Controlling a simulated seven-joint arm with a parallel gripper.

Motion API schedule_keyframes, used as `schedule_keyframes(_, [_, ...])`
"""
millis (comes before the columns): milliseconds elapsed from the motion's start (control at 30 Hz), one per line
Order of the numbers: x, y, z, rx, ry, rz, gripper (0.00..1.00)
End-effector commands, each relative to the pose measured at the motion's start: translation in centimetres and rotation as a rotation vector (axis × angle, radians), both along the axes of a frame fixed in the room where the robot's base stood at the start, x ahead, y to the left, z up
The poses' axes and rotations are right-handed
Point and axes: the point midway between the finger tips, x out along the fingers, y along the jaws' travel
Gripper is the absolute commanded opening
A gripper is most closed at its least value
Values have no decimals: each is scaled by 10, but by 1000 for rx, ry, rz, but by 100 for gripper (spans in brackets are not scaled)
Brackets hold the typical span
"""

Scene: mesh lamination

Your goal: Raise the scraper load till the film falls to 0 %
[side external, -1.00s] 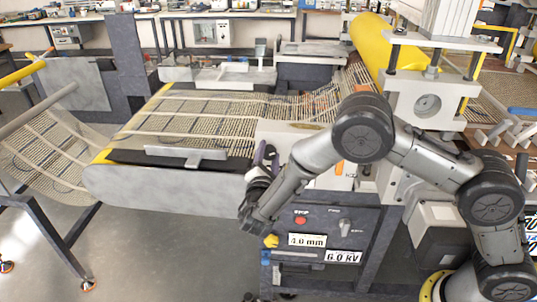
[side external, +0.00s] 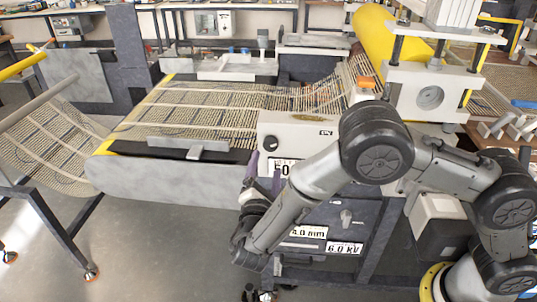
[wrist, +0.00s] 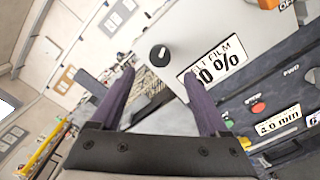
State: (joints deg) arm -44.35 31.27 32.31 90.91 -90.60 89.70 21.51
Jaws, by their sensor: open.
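A round black knob (side external: 270,143) sits on the light grey panel (side external: 298,128) beside the belt. It also shows in the wrist view (wrist: 160,55), with a white pointer mark. Beside it is a film readout (wrist: 217,62); it ends in "0 %", and my finger partly covers its left end, so I cannot read the whole value. My gripper (side external: 264,168) is open, with purple fingers, just below the knob in the side view. In the wrist view my gripper (wrist: 158,75) has its fingertips either side of and short of the knob, apart from it.
The mesh belt (side external: 190,108) runs behind the panel, with a yellow roller (side external: 385,38) at the right. The lower cabinet carries a 4.0 mm plate (wrist: 279,122), a red button (wrist: 258,108) and a 6.0 kV plate (side external: 345,249). My forearm covers part of it.

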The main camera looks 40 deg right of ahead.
Motion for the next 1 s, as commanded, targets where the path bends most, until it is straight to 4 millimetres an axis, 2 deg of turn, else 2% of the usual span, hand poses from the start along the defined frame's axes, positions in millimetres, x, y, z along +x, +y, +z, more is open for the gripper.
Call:
schedule_keyframes(100, [-15, 16, 0, -1, -1, 4, 78])
schedule_keyframes(267, [-27, 28, 0, -1, -1, 2, 78])
schedule_keyframes(700, [-31, 31, 0, 0, 0, -2, 78])
schedule_keyframes(767, [-29, 26, 1, 1, -1, -13, 78])
schedule_keyframes(833, [-24, 14, 11, 19, -17, -44, 78])
schedule_keyframes(933, [-13, -15, 46, 81, -77, -111, 78])
schedule_keyframes(1000, [-13, -47, 79, 138, -122, -187, 78])
